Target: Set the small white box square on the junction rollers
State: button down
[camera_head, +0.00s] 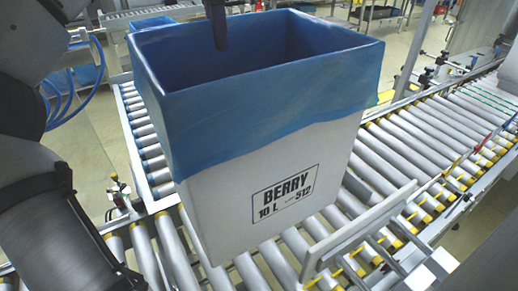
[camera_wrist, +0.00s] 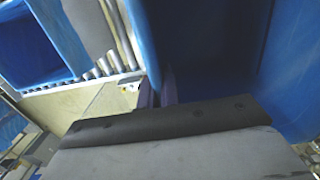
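The white box (camera_head: 262,215), marked "BERRY 10 L 512", stands upright on the junction rollers (camera_head: 285,255). A blue liner (camera_head: 270,115) covers its inside and folds over its rim. Its front face looks slightly turned from the nearby metal rail. My gripper (camera_head: 219,42) reaches down at the box's back wall, with one dark finger showing inside the opening; the other is hidden. In the wrist view, the fingers of my gripper (camera_wrist: 156,88) straddle the thin blue-lined wall (camera_wrist: 151,50) closely and appear shut on it. The box's bottom edge is partly hidden.
A low metal rail (camera_head: 362,228) stands on the rollers right of the box. A roller conveyor (camera_head: 440,120) runs to the back right, another (camera_head: 143,130) to the back left. A blue bin (camera_head: 150,22) sits behind; a blue-lined container (camera_wrist: 35,45) shows in the wrist view.

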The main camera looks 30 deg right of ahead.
aim_at(218, 75)
notch_tip(218, 75, down, 19)
jog(key=b, duration=0.3)
jog(key=shift+f, duration=0.2)
jog(key=shift+s, duration=0.1)
jog(key=shift+f, duration=0.15)
jog(key=c, duration=1.6)
grip_release()
jog(key=r, duration=1.2)
jog(key=shift+a+r, duration=0.15)
jog(key=shift+a, duration=0.25)
